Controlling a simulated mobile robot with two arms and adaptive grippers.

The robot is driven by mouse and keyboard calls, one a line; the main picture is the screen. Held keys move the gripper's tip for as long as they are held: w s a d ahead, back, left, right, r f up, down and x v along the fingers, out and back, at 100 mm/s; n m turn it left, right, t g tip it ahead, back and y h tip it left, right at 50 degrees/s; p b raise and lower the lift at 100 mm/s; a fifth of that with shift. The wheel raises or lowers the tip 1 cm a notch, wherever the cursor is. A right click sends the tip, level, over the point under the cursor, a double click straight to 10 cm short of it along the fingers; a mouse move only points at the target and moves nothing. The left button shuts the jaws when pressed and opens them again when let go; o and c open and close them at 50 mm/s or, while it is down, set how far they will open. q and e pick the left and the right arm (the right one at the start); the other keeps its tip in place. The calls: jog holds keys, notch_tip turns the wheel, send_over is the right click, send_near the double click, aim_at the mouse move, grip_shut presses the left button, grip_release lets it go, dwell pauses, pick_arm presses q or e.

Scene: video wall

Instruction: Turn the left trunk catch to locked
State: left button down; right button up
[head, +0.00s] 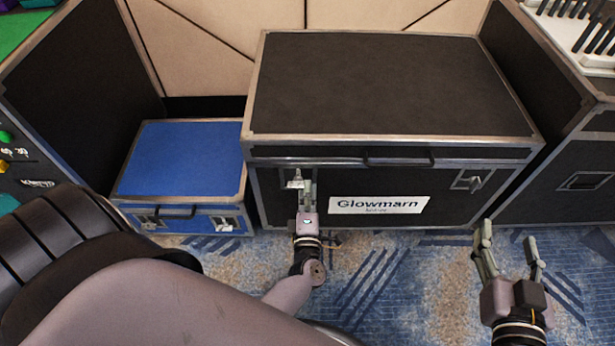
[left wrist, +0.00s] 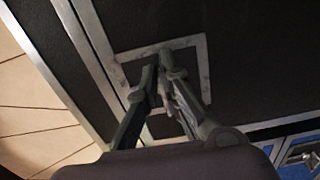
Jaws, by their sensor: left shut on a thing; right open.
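The black trunk (head: 390,85) with metal edges and a "Glowmarn" label (head: 378,205) stands in the middle of the head view, lid down. Its left catch (head: 295,180) is on the front face, partly hidden by my left gripper (head: 307,190). In the left wrist view, my left gripper (left wrist: 168,82) is shut on the catch's handle, inside the catch's metal frame (left wrist: 200,50). The handle is mostly covered by the fingers, so its turn is hard to read. The right catch (head: 468,182) is in plain view. My right gripper (head: 508,250) is open and empty, in front of the trunk at the right.
A low blue case (head: 180,160) stands left of the trunk. Tall black cases flank both sides, one with coloured buttons (head: 8,137) at far left, one with a recessed handle (head: 583,181) at right. Patterned carpet (head: 400,280) in front is free.

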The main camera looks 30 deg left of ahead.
pick_arm(q)
jog(key=shift+w+a+r, duration=0.2)
jog(key=shift+a+r, duration=0.1)
jog(key=c, duration=1.8)
grip_release()
jog(key=shift+f, duration=0.1)
jog(key=shift+d+f, duration=0.1)
